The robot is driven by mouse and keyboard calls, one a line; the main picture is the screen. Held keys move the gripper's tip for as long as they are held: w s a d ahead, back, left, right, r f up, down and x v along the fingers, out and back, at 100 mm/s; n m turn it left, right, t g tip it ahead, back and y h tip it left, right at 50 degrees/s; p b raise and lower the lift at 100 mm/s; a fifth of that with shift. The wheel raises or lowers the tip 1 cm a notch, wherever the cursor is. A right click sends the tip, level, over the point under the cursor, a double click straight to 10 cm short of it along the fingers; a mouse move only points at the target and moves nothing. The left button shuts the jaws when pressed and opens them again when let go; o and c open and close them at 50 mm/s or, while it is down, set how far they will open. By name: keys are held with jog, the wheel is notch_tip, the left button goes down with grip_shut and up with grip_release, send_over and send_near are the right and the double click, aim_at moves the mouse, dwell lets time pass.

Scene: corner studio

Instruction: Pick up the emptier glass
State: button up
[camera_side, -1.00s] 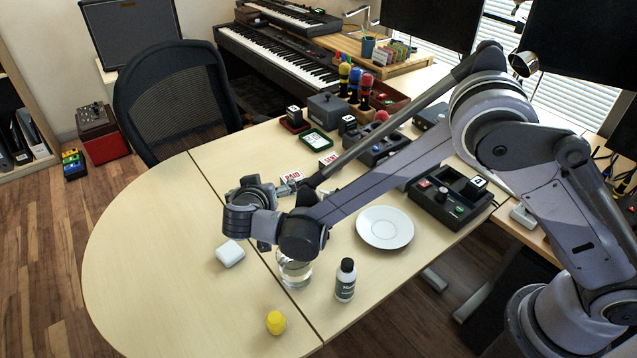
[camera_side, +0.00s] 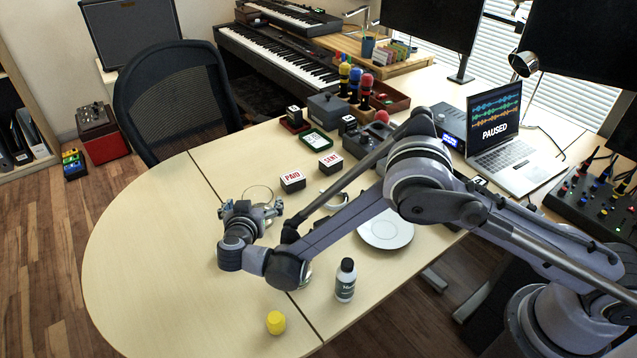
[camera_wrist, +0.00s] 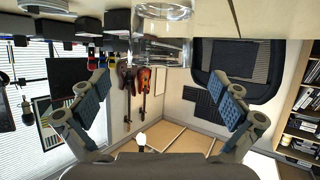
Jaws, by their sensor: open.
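A clear glass (camera_side: 257,192) stands on the table just beyond my gripper (camera_side: 253,209) in the side view; mostly its rim shows. In the wrist view the same glass (camera_wrist: 162,40) appears at the top centre, upside down, ahead of and between my spread fingers (camera_wrist: 162,98). My gripper is open and empty, with no finger touching the glass. The glass looks clear; I cannot tell its liquid level. A second glass (camera_side: 306,273) stands nearer the side camera, almost wholly hidden behind my arm, so its contents cannot be seen now.
A white saucer (camera_side: 386,232) lies right of my arm. PAID (camera_side: 292,181) and SENT (camera_side: 330,163) blocks stand behind. The table's left part (camera_side: 140,250) is clear.

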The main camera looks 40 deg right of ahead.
aim_at(261, 192)
jog(key=x, duration=0.5)
jog(key=shift+s+f, duration=0.1)
jog(key=shift+f, duration=0.15)
jog(key=c, duration=1.9)
